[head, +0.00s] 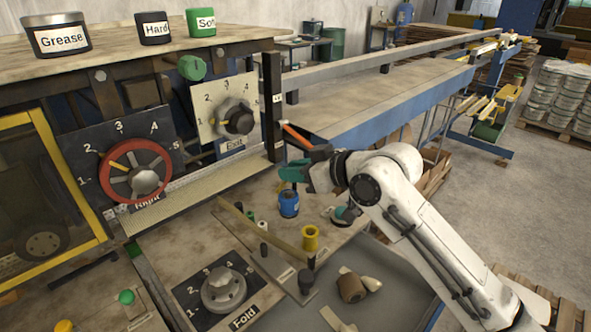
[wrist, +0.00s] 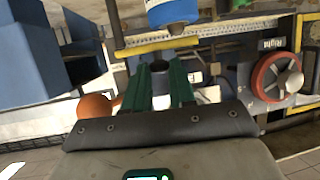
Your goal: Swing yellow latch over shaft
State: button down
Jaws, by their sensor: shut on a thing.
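In the wrist view the yellow latch (wrist: 155,46) is a flat bar lying across, just beyond my green fingertips. My gripper (wrist: 160,70) is shut on a dark round part that appears to belong to the latch; the join is hard to make out. In the head view my gripper (head: 284,174) reaches in from the right, above the worktable, with its green fingers pointing left. The latch cannot be picked out clearly there, and I cannot tell which part is the shaft.
A blue spool (head: 289,204) stands just below my gripper, and a yellow spool (head: 310,238) stands nearer. The red Right dial (head: 136,171) and black post (head: 272,108) stand to the left.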

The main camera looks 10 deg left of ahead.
dwell(0.3)
jog(key=shift+w+d+f+n+g+b, duration=0.15)
jog(key=shift+d+f+n+g+b, duration=0.2)
jog(key=shift+b, duration=0.7)
jog(key=shift+w+d+r+n+g+y+b, duration=0.15)
jog(key=shift+n+g+y+b, duration=0.35)
jog(key=shift+b, duration=0.35)
jog(key=shift+d+r+n+g+b, duration=0.15)
jog(key=shift+d+n+g+b, duration=0.05)
jog(key=shift+n+g+b, duration=0.4)
jog(key=c, duration=1)
grip_release()
jog(key=shift+r, duration=0.1)
jog(key=shift+p, duration=0.5)
